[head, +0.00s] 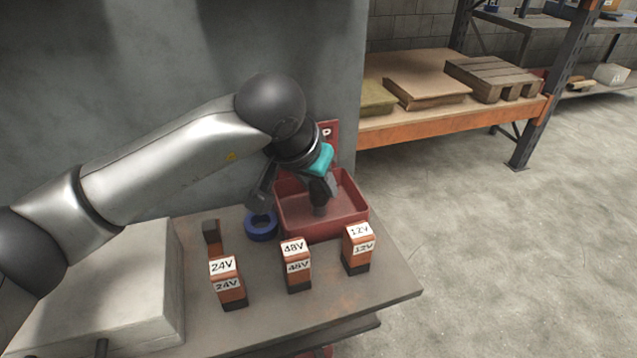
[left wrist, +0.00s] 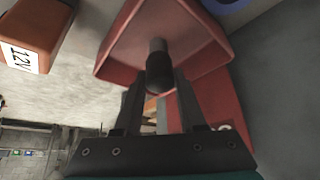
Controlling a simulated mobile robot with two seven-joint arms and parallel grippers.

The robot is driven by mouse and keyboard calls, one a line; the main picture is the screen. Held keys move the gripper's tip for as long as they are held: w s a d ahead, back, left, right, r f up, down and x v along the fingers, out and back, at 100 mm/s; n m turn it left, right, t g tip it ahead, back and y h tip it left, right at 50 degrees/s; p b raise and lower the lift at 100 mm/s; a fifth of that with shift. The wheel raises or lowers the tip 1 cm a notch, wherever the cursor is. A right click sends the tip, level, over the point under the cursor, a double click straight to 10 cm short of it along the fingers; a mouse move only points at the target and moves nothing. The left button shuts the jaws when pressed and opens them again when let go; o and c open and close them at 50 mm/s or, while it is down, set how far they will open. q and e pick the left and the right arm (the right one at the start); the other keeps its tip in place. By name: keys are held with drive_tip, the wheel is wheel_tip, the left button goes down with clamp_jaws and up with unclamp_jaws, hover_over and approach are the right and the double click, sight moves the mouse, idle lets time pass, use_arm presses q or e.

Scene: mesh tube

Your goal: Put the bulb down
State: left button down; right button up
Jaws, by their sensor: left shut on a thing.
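My left gripper (head: 323,188) reaches over the red bin (head: 355,226) on the table, fingers pointing down. In the left wrist view, its fingers (left wrist: 160,88) are shut on the bulb (left wrist: 158,68), a small dark cylinder with a greyer narrow end pointing away from the gripper, towards the bin (left wrist: 205,62). In the head view, the bulb (head: 320,210) shows only as a small dark piece below the fingers, within the bin's outline. I cannot tell whether it touches the bin's floor. My right gripper is out of view.
Orange blocks labelled 24V (head: 227,283), 48V (head: 296,265) and 12V (head: 357,248) stand in front of the bin. A blue ring (head: 260,226) lies left of it. A red sign (head: 331,133) is behind. Bare table lies at the front right.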

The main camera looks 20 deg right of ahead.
use_arm(q)
drive_tip(key=shift+f, duration=0.15)
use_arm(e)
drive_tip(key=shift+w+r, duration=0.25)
use_arm(q)
drive_tip(key=shift+c, duration=2.4)
unclamp_jaws()
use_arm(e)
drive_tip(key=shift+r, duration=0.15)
use_arm(q)
drive_tip(key=shift+r, duration=0.5)
drive_tip(key=p+v, duration=0.3)
drive_tip(key=v, duration=0.8)
drive_tip(key=shift+s+a, duration=0.15)
drive_tip(key=shift+s, duration=0.05)
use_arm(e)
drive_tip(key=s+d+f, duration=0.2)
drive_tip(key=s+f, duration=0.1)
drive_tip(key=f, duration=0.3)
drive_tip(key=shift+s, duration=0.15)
use_arm(q)
drive_tip(key=shift+r, duration=0.1)
